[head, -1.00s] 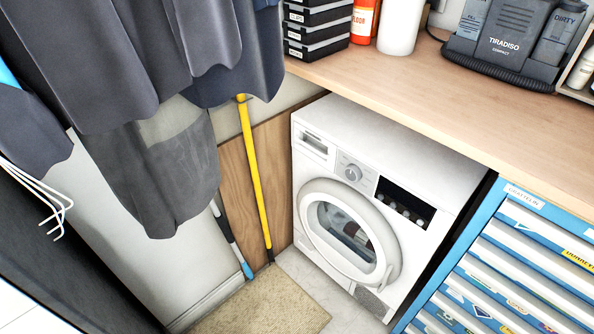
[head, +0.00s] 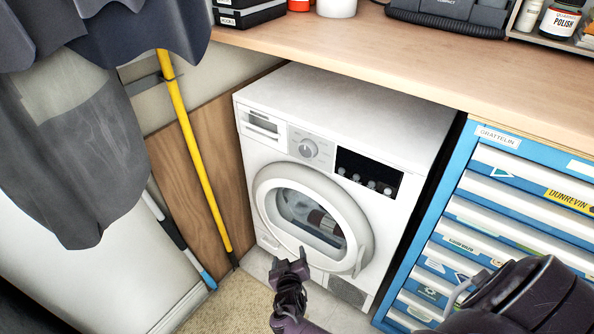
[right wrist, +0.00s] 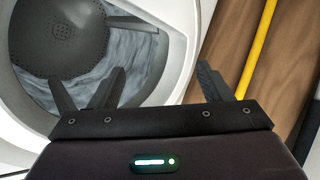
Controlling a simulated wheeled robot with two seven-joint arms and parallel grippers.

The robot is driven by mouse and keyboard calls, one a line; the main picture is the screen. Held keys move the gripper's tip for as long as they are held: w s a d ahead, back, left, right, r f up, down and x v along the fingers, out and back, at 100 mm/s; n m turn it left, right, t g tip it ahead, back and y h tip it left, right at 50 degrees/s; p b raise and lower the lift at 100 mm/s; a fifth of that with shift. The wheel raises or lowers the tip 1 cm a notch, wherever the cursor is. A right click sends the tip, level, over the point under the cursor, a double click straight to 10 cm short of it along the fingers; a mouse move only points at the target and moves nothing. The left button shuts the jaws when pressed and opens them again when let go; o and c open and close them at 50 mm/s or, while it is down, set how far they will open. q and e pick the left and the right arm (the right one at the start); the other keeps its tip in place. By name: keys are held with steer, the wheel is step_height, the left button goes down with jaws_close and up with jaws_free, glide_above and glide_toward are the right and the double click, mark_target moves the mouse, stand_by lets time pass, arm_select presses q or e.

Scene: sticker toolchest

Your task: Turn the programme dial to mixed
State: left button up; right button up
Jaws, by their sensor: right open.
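The programme dial (head: 308,148) is a round silver-grey knob on the front panel of the white washing machine (head: 330,110), left of a black display. Small markings around it are too small to read. My right gripper (head: 290,262) is below the dial, in front of the lower part of the machine's round door (head: 312,222), apart from the dial. In the right wrist view the gripper (right wrist: 160,85) is open and empty, with the door's glass and drum (right wrist: 60,40) behind it; the dial is not in that view. My left gripper is not in view.
A wooden worktop (head: 400,60) overhangs the machine. A blue drawer cabinet (head: 455,190) stands to the right. A yellow pole (head: 195,150) leans on the left beside hanging dark clothes (head: 70,150). A beige mat (head: 235,302) lies on the floor.

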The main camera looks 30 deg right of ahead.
mark_target(305, 152)
steer(key=w+d+r+m+t+h+b, duration=0.25)
steer(key=w+r+h+b, duration=0.25)
steer(key=w+r, duration=0.4)
step_height(305, 152, up, 18)
steer(key=s+d+m+g+h+b, duration=0.1)
steer(key=s+m+g+h+b, duration=0.2)
steer(key=m+g+h+b, duration=0.5)
steer(key=d, duration=0.2)
steer(key=w+d+r+m+t+h+p, duration=0.1)
steer(key=w+d+r+m+t, duration=0.1)
steer(key=d, duration=0.1)
steer(key=shift+w+d, duration=0.25)
steer(key=shift+d, duration=0.05)
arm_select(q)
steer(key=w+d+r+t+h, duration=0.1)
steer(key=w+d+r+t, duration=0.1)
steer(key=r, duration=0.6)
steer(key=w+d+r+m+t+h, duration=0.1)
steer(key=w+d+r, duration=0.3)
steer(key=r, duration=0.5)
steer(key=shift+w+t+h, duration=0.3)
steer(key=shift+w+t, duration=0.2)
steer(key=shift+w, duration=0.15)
arm_select(e)
steer(key=shift+x, duration=0.75)
